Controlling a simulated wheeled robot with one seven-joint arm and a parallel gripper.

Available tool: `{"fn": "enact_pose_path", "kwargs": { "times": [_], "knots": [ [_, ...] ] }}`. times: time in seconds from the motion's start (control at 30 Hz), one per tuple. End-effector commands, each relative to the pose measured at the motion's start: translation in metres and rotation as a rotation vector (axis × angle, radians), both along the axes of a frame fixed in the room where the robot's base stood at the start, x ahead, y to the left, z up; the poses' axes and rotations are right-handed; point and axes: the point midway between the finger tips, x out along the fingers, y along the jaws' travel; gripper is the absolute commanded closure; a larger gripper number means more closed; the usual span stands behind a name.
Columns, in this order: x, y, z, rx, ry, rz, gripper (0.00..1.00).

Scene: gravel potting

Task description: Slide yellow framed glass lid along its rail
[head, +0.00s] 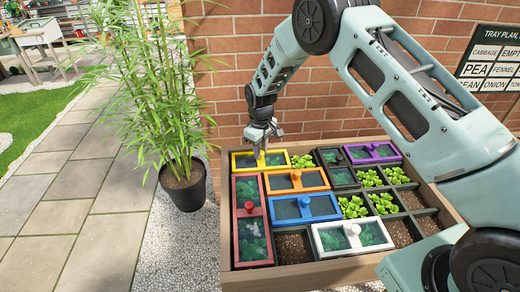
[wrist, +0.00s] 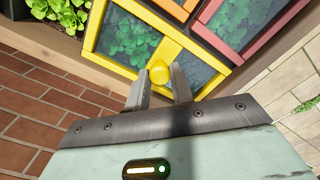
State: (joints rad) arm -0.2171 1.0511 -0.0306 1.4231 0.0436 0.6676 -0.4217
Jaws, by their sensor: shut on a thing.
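The yellow framed glass lid (head: 275,160) lies at the back left corner of the planting tray, against the brick wall side. Green leaves show through its glass. In the wrist view the yellow lid (wrist: 104,41) fills the upper middle, with a yellow knob (wrist: 159,72) on its crossbar. My gripper (head: 262,155) reaches down from above onto the lid. In the wrist view my gripper (wrist: 165,85) has its two fingers on either side of the knob, shut on it. The rail under the lid is hidden.
The wooden tray (head: 300,278) holds other framed lids: orange (head: 311,180), blue (head: 335,206), red (head: 235,195), white (head: 317,240), purple (head: 365,161) and black (head: 331,160). Orange sits directly in front of yellow. Open cells with seedlings (head: 302,161) lie right of yellow. A potted bamboo (head: 185,188) stands left.

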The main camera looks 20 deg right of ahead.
Motion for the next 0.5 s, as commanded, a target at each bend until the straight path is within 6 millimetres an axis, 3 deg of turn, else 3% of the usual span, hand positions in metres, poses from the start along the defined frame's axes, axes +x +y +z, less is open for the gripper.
{"fn": "enact_pose_path", "kwargs": {
  "times": [0.3,0.5],
  "knots": [
    [-0.014,-0.073,-0.001,-0.001,0.002,-0.007,1.0],
    [-0.019,-0.099,0.0,-0.001,-0.001,-0.001,1.0]
  ]
}}
